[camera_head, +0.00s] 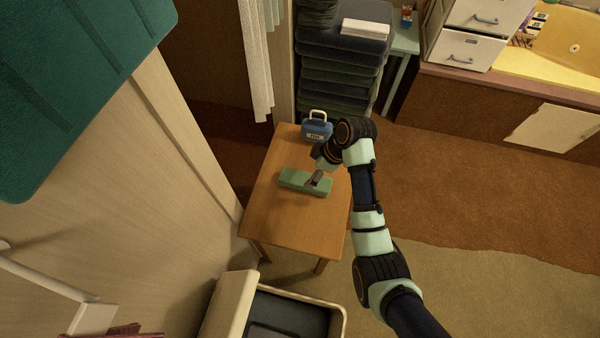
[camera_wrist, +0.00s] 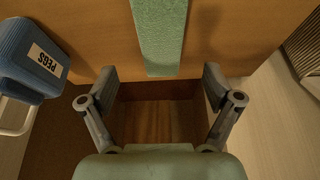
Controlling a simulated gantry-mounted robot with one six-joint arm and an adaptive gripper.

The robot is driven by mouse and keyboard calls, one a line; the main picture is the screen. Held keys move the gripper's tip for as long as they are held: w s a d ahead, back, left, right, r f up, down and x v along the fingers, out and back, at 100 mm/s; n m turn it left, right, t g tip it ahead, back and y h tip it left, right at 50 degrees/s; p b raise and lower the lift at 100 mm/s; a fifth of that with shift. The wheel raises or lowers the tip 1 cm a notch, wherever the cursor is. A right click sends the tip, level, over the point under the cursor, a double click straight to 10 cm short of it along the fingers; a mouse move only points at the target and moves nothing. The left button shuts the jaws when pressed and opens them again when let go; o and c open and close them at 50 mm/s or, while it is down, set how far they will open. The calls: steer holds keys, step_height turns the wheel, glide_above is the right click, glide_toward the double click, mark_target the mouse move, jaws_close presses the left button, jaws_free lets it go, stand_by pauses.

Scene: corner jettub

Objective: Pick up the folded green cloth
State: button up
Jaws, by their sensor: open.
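The folded green cloth (camera_head: 291,180) lies as a long flat strip on the small wooden table (camera_head: 276,218). In the wrist view the cloth (camera_wrist: 160,35) runs down from the top edge, and its near end lies in line with the space between my fingertips. My gripper (camera_head: 315,179) is over the right part of the cloth in the head view and hides a little of it. In the wrist view my gripper (camera_wrist: 158,82) has its two fingers wide apart, one to each side of the cloth's line, with nothing held. The height of the fingertips above the cloth is unclear.
A blue container labelled PEGS (camera_head: 316,131) with a pale handle stands at the table's far end; it also shows at the left of the wrist view (camera_wrist: 32,62). Dark folded stacks (camera_head: 340,75) stand behind. An open bin (camera_head: 336,312) is below the table's near end.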

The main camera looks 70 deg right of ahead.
mark_target(306, 179)
steer(key=shift+x, duration=1.05)
steer(key=x, duration=0.1)
steer(key=b+x, duration=0.1)
steer(key=x, duration=0.3)
steer(key=shift+s+f, duration=0.2)
steer(key=shift+f, duration=0.15)
steer(key=c, duration=1.3)
